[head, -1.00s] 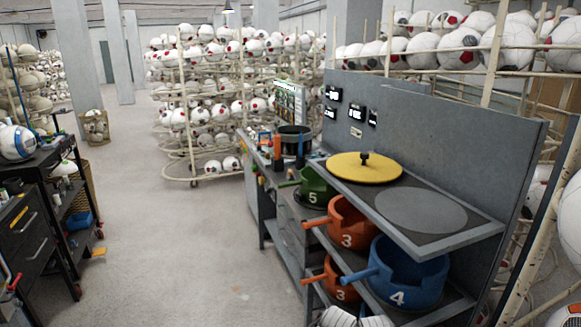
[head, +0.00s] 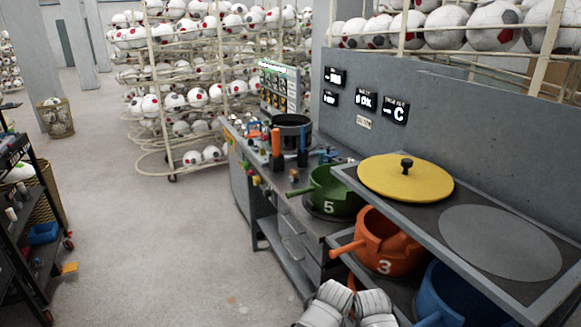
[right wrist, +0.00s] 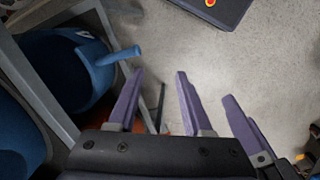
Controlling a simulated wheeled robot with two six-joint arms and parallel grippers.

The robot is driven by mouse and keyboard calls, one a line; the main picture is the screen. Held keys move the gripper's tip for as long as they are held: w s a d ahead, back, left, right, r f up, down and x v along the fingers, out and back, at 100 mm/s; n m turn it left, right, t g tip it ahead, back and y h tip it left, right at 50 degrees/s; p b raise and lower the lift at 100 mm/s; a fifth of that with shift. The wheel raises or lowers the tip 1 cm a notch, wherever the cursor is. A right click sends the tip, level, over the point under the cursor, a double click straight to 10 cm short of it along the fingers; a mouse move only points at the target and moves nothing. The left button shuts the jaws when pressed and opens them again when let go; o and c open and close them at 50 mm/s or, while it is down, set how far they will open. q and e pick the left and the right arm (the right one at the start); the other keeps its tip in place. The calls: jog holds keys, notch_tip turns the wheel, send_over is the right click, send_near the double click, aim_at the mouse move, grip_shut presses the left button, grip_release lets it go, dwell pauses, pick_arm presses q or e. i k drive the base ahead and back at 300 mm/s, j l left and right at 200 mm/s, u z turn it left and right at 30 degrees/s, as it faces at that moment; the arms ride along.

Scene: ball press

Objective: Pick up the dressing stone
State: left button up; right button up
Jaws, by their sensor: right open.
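I cannot pick out a dressing stone for certain; the small items on the workbench (head: 268,165) are too small to tell apart. My right gripper (right wrist: 160,73) is open and empty in the right wrist view, with two purple fingers apart over the floor, beside a blue pot. A third purple finger at the right of that view looks like part of my left gripper, whose opening I cannot judge. In the head view, white ribbed parts that look like my arms show at the bottom edge, and no fingertips are visible.
A yellow lid (head: 405,180) lies on the grey upper shelf (head: 460,240). Below are an orange pot (head: 385,245) and a blue pot (head: 455,295); a green pot (head: 335,190) stands left. A dark pot (head: 292,133) is farther back.

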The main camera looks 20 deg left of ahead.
aim_at(293, 176)
jog(key=i+j, duration=0.2)
jog(key=j, duration=0.15)
jog(key=i+j+z, duration=0.1)
jog(key=i+j, duration=0.3)
jog(key=j, duration=0.25)
jog(key=i+j+z, duration=0.1)
jog(key=j, duration=0.25)
jog(key=i+j, duration=0.25)
jog(key=j, duration=0.15)
jog(key=i+j+z, duration=0.1)
jog(key=j, duration=0.25)
jog(key=i, duration=0.1)
